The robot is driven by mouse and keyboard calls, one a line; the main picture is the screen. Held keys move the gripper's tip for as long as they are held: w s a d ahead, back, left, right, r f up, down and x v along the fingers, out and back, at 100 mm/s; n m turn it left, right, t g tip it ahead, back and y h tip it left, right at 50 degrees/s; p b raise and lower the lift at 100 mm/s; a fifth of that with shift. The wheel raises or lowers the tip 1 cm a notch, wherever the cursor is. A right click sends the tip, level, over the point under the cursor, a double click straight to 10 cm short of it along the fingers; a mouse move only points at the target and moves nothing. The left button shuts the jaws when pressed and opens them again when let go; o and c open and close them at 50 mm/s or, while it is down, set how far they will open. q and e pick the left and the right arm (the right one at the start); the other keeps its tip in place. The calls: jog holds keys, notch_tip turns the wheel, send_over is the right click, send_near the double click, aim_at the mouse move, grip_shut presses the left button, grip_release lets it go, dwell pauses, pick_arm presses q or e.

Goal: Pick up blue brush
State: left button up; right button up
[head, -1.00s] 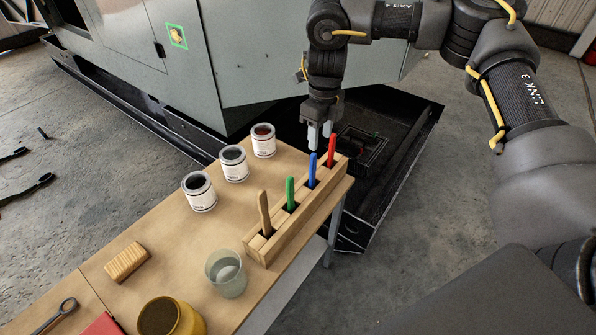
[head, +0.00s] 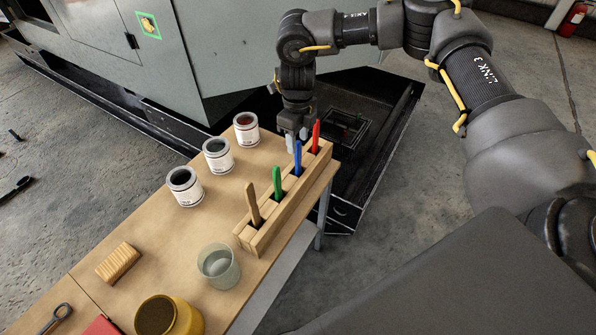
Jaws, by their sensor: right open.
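The blue brush (head: 298,158) stands upright in a slot of the wooden holder (head: 262,236), between the green brush (head: 277,183) and the red brush (head: 315,137). A brush with a bare wooden handle (head: 253,204) stands in the nearest slot. My right gripper (head: 297,143) points down just above and behind the top of the blue handle. Its fingers are open, and I cannot tell whether the handle is between them or in front of them. The lower ends of the brushes are hidden in the holder. My left gripper is not in view.
Three paint cans (head: 218,156) stand left of the holder. A clear cup (head: 218,266), a wooden block (head: 118,263), a yellow container (head: 168,316) and a wrench (head: 58,318) lie nearer on the table (head: 180,240). A grey-green enclosure (head: 230,50) rises behind.

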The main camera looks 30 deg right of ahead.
aim_at(298, 150)
notch_tip(298, 150, down, 4)
jog(key=shift+s+f+p, duration=0.1)
jog(key=shift+p, duration=0.4)
jog(key=shift+c, duration=0.4)
grip_shut()
